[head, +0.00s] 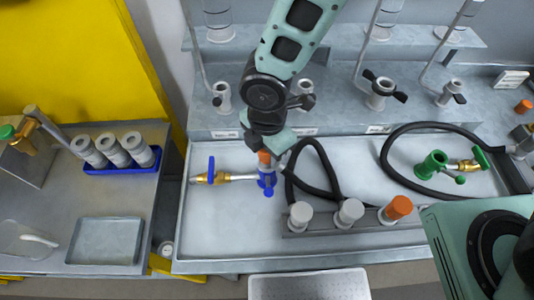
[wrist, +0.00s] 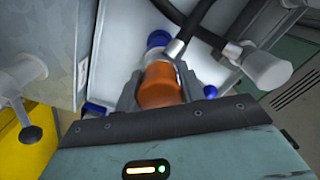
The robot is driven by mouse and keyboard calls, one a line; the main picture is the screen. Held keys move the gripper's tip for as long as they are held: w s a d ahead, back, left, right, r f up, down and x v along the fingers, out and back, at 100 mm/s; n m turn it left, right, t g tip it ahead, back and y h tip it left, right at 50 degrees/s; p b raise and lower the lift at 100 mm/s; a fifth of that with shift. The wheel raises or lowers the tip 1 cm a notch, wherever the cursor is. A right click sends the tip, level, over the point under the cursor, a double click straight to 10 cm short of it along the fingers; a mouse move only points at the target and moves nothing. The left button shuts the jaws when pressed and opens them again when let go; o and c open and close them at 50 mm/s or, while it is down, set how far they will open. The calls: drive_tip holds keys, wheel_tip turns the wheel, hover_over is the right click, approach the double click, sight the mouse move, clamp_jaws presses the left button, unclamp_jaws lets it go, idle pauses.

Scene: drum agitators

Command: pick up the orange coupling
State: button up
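An orange coupling (head: 264,157) sits upright on a blue fitting (head: 267,180) in the pale tray, directly below my gripper (head: 265,148). In the wrist view, the orange coupling (wrist: 160,86) lies between the two grey fingers of my gripper (wrist: 160,90), with one finger close along each side. I cannot tell whether both fingers press on it. A grey metal hose end and black hose show just beyond it. A brass valve (head: 212,177) with a blue handle lies to the left, joined to the blue fitting by a metal pipe.
Another orange-topped part (head: 399,207) stands in a rack beside white-capped ones (head: 349,211). Black hoses (head: 318,175) curve right of my gripper. A green valve (head: 432,162) lies at the tray's right. A blue holder (head: 122,164) with cylinders stands left. The tray's front left is clear.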

drive_tip(key=c, duration=0.6)
drive_tip(key=shift+o, duration=0.2)
wheel_tip(320, 180, up, 10)
drive_tip(key=shift+b, duration=0.5)
